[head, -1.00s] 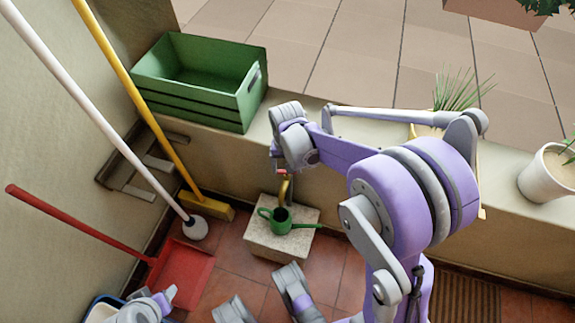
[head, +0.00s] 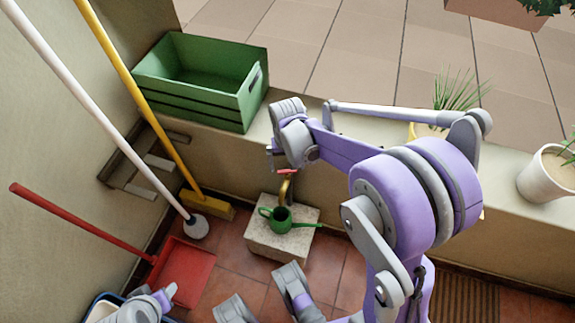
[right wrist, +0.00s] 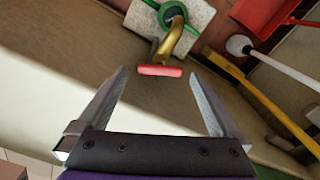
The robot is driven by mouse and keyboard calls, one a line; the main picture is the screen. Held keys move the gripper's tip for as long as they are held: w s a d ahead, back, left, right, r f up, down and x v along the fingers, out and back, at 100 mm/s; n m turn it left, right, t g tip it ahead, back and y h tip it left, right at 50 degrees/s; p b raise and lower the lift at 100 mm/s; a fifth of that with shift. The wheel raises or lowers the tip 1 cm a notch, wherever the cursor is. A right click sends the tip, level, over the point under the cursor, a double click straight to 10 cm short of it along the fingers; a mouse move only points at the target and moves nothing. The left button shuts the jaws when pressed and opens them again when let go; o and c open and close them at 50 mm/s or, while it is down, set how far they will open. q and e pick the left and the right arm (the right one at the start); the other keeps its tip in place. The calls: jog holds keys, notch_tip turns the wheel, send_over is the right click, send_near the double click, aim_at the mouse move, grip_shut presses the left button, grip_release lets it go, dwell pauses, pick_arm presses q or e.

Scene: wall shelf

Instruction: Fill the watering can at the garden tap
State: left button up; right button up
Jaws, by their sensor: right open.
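The green watering can (head: 281,219) stands on a pale stone block (head: 270,246) at the foot of the low wall. The brass garden tap (head: 288,186) with a red handle (head: 287,171) is on the wall just above the can. In the right wrist view the red tap handle (right wrist: 160,71) lies ahead of the fingertips, with the tap (right wrist: 172,38) and the can (right wrist: 172,14) beyond. My right gripper (right wrist: 158,78) is open and empty, close to the handle; it also shows in the head view (head: 273,153). My left gripper cannot be made out.
A green crate (head: 190,112) sits on the wall ledge. A yellow broom (head: 207,205), a white-handled tool (head: 195,227) and a red dustpan (head: 184,274) stand at the left. Potted plants (head: 538,184) line the ledge at right.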

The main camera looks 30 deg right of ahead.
notch_tip(320, 180, up, 9)
jog(key=p, duration=0.2)
jog(key=shift+r, duration=0.2)
dwell(7.2)
